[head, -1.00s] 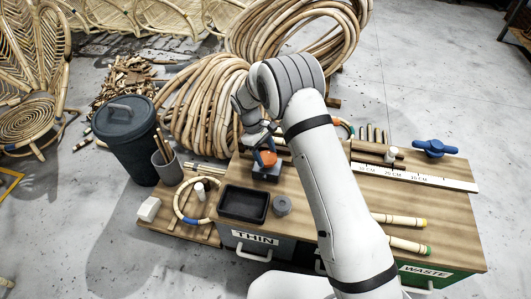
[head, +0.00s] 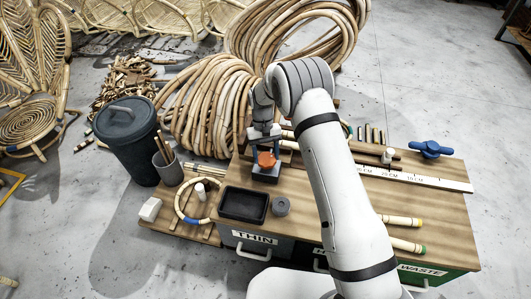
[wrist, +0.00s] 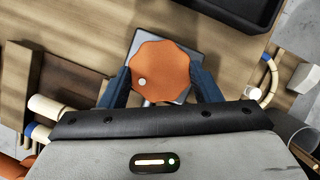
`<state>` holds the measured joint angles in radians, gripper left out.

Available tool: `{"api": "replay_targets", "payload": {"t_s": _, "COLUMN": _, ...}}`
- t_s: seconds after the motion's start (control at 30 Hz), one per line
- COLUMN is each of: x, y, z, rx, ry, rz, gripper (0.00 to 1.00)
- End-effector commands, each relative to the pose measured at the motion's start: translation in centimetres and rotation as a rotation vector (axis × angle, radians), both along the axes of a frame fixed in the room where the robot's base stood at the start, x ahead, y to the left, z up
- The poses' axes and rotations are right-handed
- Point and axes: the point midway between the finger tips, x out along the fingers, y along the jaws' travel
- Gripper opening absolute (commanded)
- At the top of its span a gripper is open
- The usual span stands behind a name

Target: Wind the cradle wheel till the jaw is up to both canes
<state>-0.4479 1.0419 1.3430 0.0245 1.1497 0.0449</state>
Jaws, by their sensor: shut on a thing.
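The cradle wheel is an orange lobed knob (wrist: 160,65) with a small pale dot on its top. It sits on a grey block, and in the head view the wheel (head: 266,160) stands on a dark base (head: 266,174) near the table's back left. My gripper (wrist: 163,82) is shut on the wheel, with one blue finger on each side of its rim. Cane ends (wrist: 46,107) show at the lower left of the wrist view, one of them with a blue band. The cradle's jaw is hidden or cannot be told apart, so its gap to the canes is not visible.
A black tray (head: 242,204) and a grey round pot (head: 281,206) stand in front of the wheel. Two canes with yellow and green ends (head: 402,221) lie at the table's front right.

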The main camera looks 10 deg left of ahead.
Motion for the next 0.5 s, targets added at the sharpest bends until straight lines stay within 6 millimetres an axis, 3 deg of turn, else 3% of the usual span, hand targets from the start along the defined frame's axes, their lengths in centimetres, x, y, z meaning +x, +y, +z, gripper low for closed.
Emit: {"api": "replay_targets", "payload": {"t_s": 0.5, "x": 0.08, "y": -0.38, "z": 0.19, "rx": 0.002, "ry": 0.000, "rz": -0.491, "gripper": 0.34}}
